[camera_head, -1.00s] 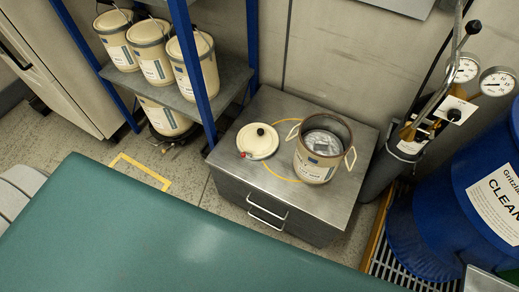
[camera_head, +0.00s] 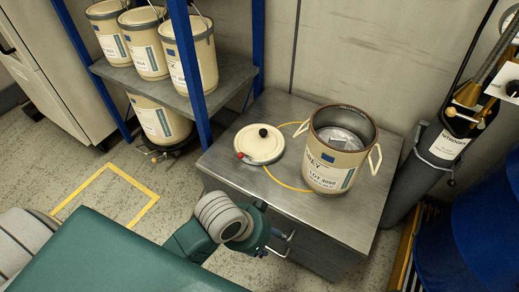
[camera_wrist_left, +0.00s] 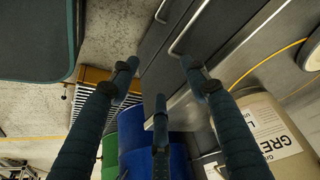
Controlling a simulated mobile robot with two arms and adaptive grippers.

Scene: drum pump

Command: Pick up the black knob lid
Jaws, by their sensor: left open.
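The cream lid (camera_head: 259,150) with a round black knob (camera_head: 263,132) lies flat on the grey metal cabinet top, at its left side in the head view. A red-tipped yellow tube or cord touches its left edge. My left gripper (camera_head: 280,241) is below the lid in the head view, by the front of the cabinet and its drawer handle, apart from the lid. In the left wrist view my left gripper (camera_wrist_left: 160,85) has its dark fingers spread and empty. My right gripper is in neither view.
An open cream bucket (camera_head: 333,170) with two side handles stands right of the lid on the cabinet (camera_head: 364,215). A blue-post shelf (camera_head: 222,88) with several buckets stands left. A blue drum (camera_head: 480,215) is at right. Floor left of the cabinet is clear.

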